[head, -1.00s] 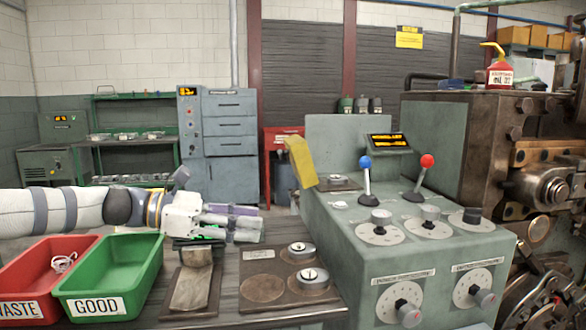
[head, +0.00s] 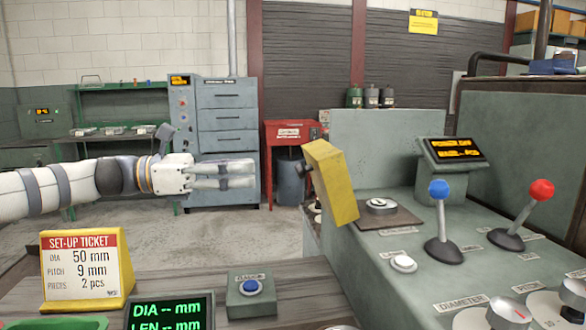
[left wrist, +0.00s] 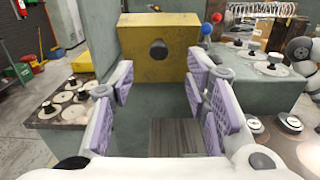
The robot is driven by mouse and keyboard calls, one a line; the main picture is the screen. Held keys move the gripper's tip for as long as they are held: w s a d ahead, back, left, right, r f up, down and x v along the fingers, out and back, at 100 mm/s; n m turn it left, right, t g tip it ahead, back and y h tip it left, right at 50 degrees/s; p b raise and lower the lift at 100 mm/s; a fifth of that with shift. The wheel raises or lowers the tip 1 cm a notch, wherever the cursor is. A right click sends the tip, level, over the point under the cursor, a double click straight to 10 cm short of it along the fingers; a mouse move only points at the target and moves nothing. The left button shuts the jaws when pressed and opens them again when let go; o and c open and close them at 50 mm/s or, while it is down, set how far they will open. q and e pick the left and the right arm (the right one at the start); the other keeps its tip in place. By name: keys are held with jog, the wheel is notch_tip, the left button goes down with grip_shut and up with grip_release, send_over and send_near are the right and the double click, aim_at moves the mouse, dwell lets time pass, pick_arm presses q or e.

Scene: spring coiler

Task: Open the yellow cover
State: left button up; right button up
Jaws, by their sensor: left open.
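The yellow cover (head: 333,180) stands tilted at the left edge of the grey-green machine console, with a dark knob on its left side. In the left wrist view the cover (left wrist: 158,70) is straight ahead, its round dark knob (left wrist: 158,49) showing between the fingers. My left gripper (head: 252,172) reaches in from the left in the head view, left of the cover and apart from it. It also shows in the left wrist view (left wrist: 160,88), with its lilac-padded fingers spread and nothing between them. My right gripper is not in view.
A blue-knobbed lever (head: 440,215) and a red-knobbed lever (head: 528,212) rise from the console, right of the cover. A round fixture on a brown plate (head: 392,218) sits beside the cover. A set-up ticket (head: 82,265) and blue button box (head: 251,292) stand on the bench in front.

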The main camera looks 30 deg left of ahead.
aim_at(321, 182)
pick_arm(q)
jog(key=b+x, duration=0.2)
jog(key=x, duration=0.8)
jog(key=shift+f, duration=0.3)
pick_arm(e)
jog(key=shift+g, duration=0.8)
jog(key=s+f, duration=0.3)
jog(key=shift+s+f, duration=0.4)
pick_arm(q)
jog(key=shift+a, duration=0.1)
jog(key=shift+c, duration=0.3)
grip_shut()
